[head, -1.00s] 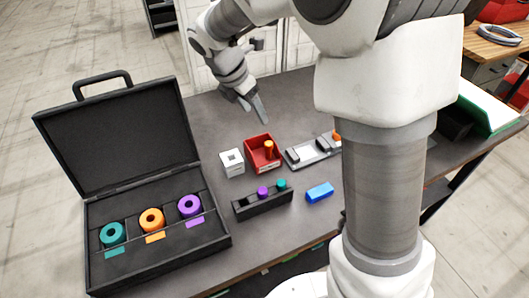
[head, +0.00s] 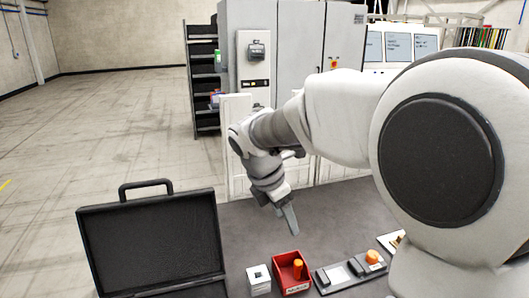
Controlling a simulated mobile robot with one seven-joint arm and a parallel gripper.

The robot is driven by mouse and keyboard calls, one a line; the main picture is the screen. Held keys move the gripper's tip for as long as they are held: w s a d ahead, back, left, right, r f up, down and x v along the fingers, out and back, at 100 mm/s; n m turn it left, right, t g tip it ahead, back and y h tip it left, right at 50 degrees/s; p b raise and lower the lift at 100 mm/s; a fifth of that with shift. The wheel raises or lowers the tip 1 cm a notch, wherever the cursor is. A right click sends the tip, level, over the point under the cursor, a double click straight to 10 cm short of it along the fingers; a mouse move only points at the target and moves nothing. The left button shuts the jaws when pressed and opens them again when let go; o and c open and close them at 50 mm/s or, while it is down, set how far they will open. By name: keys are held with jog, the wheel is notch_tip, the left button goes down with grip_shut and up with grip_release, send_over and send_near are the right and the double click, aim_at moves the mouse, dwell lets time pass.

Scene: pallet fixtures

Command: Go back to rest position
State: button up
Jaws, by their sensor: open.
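My gripper (head: 288,222) hangs above the dark table (head: 240,225), behind the red bin. It points down and is open, with nothing seen between its fingers, though they overlap from this angle. A white block with a square dark hole (head: 259,280) stands left of the bin. A grey fixture (head: 335,277) with an orange round part (head: 372,257) lies to the right.
An open black case (head: 150,240) stands at the left of the table; its lower half is out of view. Grey cabinets (head: 285,50) and a dark shelf rack (head: 203,80) stand behind the table. The floor at left is clear.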

jog(key=s+d+r+m+t+y, duration=0.1)
jog(key=s+d+m, duration=0.3)
jog(key=s+m, duration=0.7)
jog(key=s+d+r+m+t+y, duration=0.2)
jog(key=s+d+m, duration=0.2)
jog(key=s+m, duration=0.7)
jog(key=shift+r+m+y, duration=0.3)
jog(key=shift+m, duration=0.3)
